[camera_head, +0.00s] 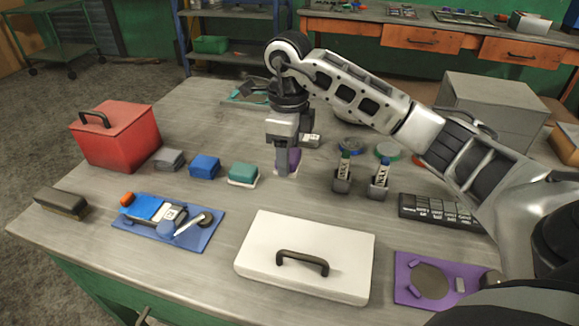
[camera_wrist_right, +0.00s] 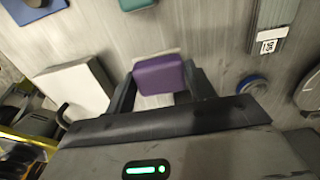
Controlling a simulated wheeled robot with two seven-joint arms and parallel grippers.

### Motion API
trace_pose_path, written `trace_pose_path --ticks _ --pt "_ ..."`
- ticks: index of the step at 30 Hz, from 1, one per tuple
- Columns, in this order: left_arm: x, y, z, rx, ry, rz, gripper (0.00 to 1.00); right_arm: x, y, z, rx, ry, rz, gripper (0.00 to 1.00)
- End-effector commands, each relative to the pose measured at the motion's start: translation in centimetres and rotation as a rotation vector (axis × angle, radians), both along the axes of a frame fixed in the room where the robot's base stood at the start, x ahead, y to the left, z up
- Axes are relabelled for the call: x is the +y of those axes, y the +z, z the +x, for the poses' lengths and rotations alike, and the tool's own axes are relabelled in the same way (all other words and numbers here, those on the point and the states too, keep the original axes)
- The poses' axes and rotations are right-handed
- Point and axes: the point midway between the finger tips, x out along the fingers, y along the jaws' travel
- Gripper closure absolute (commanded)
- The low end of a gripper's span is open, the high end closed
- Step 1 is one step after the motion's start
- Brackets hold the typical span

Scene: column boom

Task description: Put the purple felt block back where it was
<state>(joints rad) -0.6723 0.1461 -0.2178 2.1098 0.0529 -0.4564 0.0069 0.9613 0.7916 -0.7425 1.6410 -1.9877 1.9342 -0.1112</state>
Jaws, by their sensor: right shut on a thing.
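The purple felt block (camera_head: 294,159) is between the fingers of my right gripper (camera_head: 285,168), at the right end of a row of blocks. In the right wrist view the purple block (camera_wrist_right: 159,75) sits between both dark fingers, with a pale strip along its far edge. My right gripper is shut on it and points down, hiding much of it in the head view. I cannot tell whether the block touches the table. The row also has a teal block (camera_head: 243,173), a blue block (camera_head: 205,166) and a grey block (camera_head: 168,158). My left gripper is not in view.
A red toolbox (camera_head: 118,138) stands at the left. A white lidded case (camera_head: 262,254) lies in front, beside a blue tool mat (camera_head: 135,233). Two small dark holders (camera_head: 343,184) (camera_head: 378,189), a keyboard-like strip (camera_head: 432,211) and a purple panel (camera_head: 408,289) lie right.

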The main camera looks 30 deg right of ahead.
Motion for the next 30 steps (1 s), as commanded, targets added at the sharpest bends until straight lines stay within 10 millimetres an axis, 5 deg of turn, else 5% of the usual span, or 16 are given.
trace_pose_path --ticks 15,26,27,29,30 --pt "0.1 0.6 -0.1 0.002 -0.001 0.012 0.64 -1.0 -4.8 1.2 0.002 0.001 0.002 0.67" --pt "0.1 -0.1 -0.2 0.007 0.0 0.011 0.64 -1.1 -5.4 1.2 -0.001 0.001 0.001 0.67" --pt "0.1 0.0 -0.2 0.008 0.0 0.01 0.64 -1.1 -5.3 1.2 -0.001 0.001 0.001 0.4" --pt "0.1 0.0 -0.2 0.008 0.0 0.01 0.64 -1.0 -5.3 1.2 -0.001 0.001 0.001 0.24" --pt "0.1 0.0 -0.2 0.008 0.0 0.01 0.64 -1.1 -5.3 1.2 -0.001 0.001 0.001 0.24"
